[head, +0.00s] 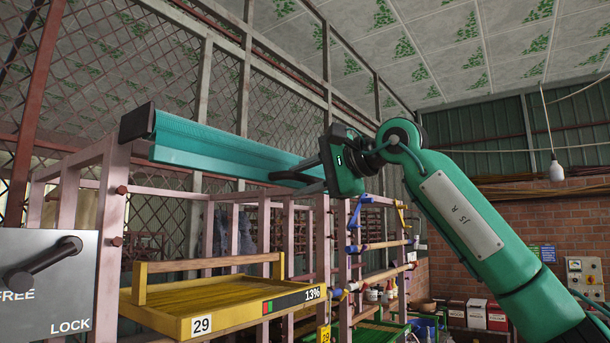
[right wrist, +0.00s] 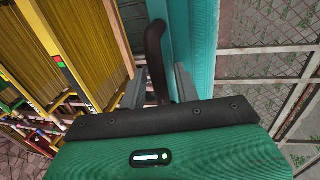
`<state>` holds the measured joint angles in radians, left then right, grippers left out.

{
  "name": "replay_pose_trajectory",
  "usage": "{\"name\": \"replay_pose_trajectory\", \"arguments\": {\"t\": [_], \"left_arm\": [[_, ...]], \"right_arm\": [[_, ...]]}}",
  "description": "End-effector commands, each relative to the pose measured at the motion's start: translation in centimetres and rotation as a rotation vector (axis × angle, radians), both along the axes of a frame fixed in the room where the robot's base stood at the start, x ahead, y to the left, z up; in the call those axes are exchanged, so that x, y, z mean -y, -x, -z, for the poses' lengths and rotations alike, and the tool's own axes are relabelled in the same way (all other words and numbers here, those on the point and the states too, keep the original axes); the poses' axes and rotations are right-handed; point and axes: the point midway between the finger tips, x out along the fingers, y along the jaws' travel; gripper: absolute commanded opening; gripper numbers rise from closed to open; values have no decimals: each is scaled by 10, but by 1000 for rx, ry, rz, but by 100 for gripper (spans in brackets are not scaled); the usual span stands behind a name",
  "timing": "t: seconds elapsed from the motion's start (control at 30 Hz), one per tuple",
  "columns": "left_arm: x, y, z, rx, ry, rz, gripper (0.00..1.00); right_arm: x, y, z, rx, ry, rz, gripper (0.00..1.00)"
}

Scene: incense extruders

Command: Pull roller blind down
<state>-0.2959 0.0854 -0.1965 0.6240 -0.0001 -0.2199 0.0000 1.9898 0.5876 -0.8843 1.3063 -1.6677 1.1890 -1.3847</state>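The teal roller blind (head: 225,153) is rolled up along the top of the pink rack, with a dark end cap at its left end. Its dark pull handle (head: 285,176) sticks out low near the right end. My right gripper (head: 314,168) is at this handle. In the right wrist view the curved handle (right wrist: 155,50) stands between the two grey fingers of my right gripper (right wrist: 160,82), with gaps showing beside it, so the fingers look open around it. The blind's teal cloth (right wrist: 203,45) runs just right of the handle. My left gripper is not in view.
A lever panel (head: 45,285) marked FREE and LOCK is at the lower left. A yellow tray (head: 170,312) numbered 29 sits in the pink rack (head: 110,225) below the blind. A lattice screen (head: 100,65) stands behind. A bulb (head: 556,171) hangs at the right.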

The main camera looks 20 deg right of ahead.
Motion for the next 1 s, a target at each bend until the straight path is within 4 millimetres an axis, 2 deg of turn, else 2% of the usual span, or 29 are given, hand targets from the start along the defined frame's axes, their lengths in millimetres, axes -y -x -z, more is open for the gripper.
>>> {"name": "replay_pose_trajectory", "arguments": {"t": [0.17,0.33,0.37,0.67,0.77,0.87,1.0], "left_arm": [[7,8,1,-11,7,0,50],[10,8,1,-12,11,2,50],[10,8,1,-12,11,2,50],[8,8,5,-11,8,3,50],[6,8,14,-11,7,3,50],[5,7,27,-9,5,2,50],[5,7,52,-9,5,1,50]], "right_arm": [[0,0,0,0,0,0,32],[0,0,0,0,0,0,3],[0,0,0,0,0,0,0],[1,0,6,-1,0,0,0],[1,0,18,-2,1,1,0],[1,-1,38,-4,2,0,0],[0,-1,77,-4,3,0,0]]}}
